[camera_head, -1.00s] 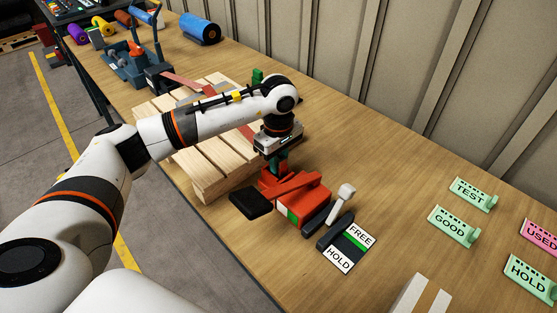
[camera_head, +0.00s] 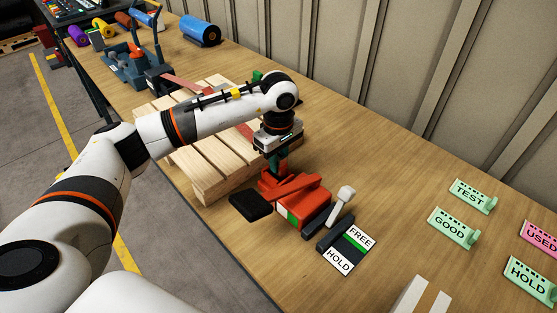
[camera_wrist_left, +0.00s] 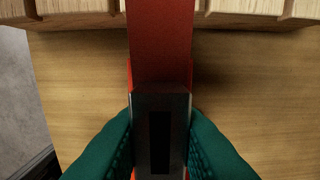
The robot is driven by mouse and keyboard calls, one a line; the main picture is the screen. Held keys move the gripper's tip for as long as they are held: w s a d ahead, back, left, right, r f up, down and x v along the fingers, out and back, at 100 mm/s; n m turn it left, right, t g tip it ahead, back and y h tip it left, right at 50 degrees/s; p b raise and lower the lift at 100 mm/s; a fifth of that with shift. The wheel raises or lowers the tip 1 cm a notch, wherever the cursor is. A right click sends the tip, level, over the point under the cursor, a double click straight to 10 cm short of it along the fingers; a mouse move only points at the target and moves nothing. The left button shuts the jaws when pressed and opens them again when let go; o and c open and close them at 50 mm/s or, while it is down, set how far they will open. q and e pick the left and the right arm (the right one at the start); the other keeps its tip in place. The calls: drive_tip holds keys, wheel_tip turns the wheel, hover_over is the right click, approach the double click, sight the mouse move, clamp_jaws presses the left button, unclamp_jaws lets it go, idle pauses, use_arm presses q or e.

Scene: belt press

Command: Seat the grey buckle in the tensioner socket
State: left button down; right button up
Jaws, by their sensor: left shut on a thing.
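A red belt (camera_wrist_left: 160,45) runs from the buckle back toward the pallet. Red parts of the tensioner show beside and below the buckle. The socket is mostly hidden by the gripper and buckle, so I cannot tell whether the buckle is in it or just above. My right gripper is not in view.
A wooden pallet (camera_head: 203,170) stands just behind the tensioner. A black pad (camera_head: 250,205), a lever with a pale knob (camera_head: 346,193) and a FREE/HOLD plate (camera_head: 347,249) are close by. Green tags (camera_head: 452,229) lie at right.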

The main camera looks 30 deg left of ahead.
use_arm(q)
drive_tip(key=shift+r+p, duration=1.35)
drive_tip(key=shift+r, duration=1.6)
